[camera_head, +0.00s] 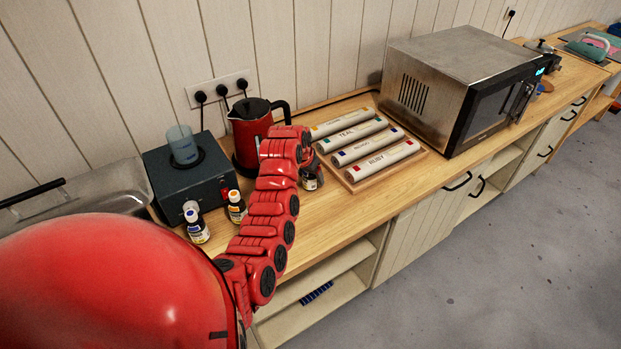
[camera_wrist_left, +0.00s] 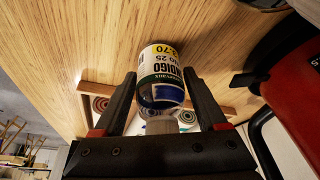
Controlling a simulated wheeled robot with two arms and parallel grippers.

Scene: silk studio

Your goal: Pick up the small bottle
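The small bottle (camera_wrist_left: 161,65) with a white label reading INDIGO sits between the two fingers of my left gripper (camera_wrist_left: 160,78) in the left wrist view. It appears upside down there, with blue below the label and a pale cap towards the gripper's palm. The fingertips lie close against both its sides; whether they press on it I cannot tell. In the head view my left gripper (camera_head: 312,170) is at the counter beside the kettle, with a dark bottle at it, mostly hidden by my red arm. My right gripper is in neither view.
A red kettle (camera_head: 248,128) stands just left of the gripper. A wooden tray (camera_head: 352,186) of labelled rolls lies to its right, then a microwave (camera_head: 462,85). Bottles (camera_head: 197,228) (camera_head: 237,207) stand by a dark box (camera_head: 165,180) with a cup. The counter front is clear.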

